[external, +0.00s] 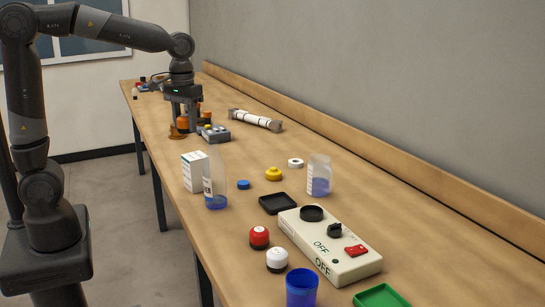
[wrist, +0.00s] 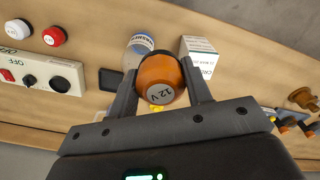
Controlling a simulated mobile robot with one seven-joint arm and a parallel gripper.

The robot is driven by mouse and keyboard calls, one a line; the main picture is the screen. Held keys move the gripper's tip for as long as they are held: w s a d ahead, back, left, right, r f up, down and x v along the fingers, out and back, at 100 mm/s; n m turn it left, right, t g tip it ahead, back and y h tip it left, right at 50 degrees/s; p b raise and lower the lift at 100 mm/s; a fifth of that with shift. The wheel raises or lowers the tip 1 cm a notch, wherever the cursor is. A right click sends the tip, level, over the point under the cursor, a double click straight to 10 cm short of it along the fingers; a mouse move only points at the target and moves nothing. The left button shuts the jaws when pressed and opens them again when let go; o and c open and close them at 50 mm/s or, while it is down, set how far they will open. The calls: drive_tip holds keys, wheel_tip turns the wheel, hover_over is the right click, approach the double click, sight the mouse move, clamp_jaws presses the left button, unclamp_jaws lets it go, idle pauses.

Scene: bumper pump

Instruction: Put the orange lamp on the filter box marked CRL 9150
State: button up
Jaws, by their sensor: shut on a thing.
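The white filter box (external: 194,171) stands upright on the bench, nearer the camera, beside a bottle. In the wrist view the filter box (wrist: 199,60) shows letters starting CR; the number is not readable. Its top looks bare.
A clear bottle with blue liquid (external: 215,180) stands close to the box's right side. A grey box with knobs (external: 214,133) and a brown fitting (external: 177,133) are near my gripper.

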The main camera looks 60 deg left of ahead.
hover_over(195, 155)
wheel_tip(195, 155, down, 8)
drive_tip(key=shift+s+r, duration=0.1)
drive_tip(key=shift+r, duration=0.05)
drive_tip(key=shift+d+f, duration=0.1)
drive_tip(key=shift+f, duration=1.85)
drive_tip(key=shift+f, duration=0.1)
drive_tip(key=o, duration=1)
wheel_tip(195, 155, up, 12)
drive_tip(key=f, duration=0.1)
drive_tip(key=s+d+m+t, duration=0.2)
drive_tip(key=s, duration=0.5)
drive_tip(key=s+d+m+t, duration=0.1)
drive_tip(key=s+d+m, duration=0.1)
drive_tip(key=s, duration=0.5)
drive_tip(key=s+d+m+t, duration=0.2)
drive_tip(key=s+d, duration=0.1)
drive_tip(key=s, duration=0.5)
drive_tip(key=shift+d+r+t, duration=0.1)
drive_tip(key=shift+d+t, duration=0.1)
drive_tip(key=shift+t, duration=0.1)
